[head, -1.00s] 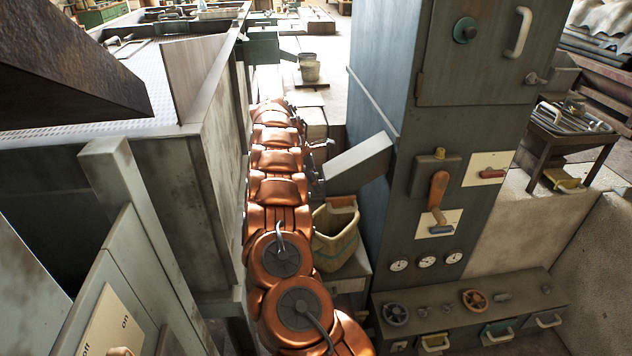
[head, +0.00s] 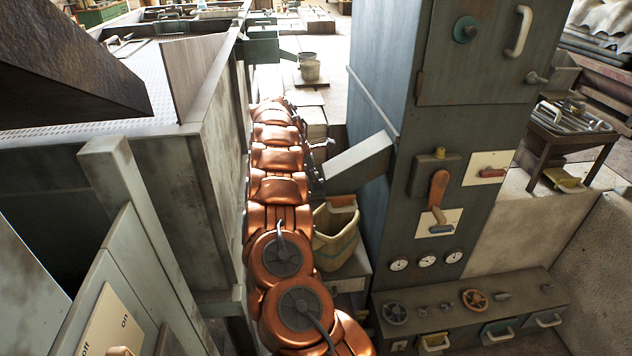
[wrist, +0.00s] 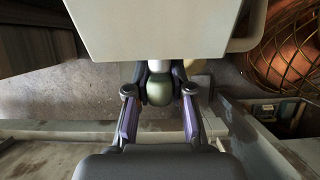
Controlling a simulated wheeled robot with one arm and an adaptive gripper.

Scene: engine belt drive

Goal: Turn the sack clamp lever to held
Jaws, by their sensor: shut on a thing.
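In the wrist view my gripper (wrist: 159,80) is shut on a rounded green knob (wrist: 157,92), with one dark finger on each side of it. A pale stem joins the knob to the underside of a large pale body (wrist: 150,30) that fills the top of the view. The knob appears to be the end of the sack clamp lever; the rest of the lever and any held marking are hidden. In the head view my copper-coloured arm reaches away up the middle, and I cannot make out the knob or the fingers there.
A grey cabinet (head: 385,100) stands right of my arm, with a sloping chute (head: 358,160) above a beige sack-like container (head: 336,236). An orange-handled lever (head: 438,188) is on its front. A tall grey bin wall (head: 215,150) stands close on the left. The passage is narrow.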

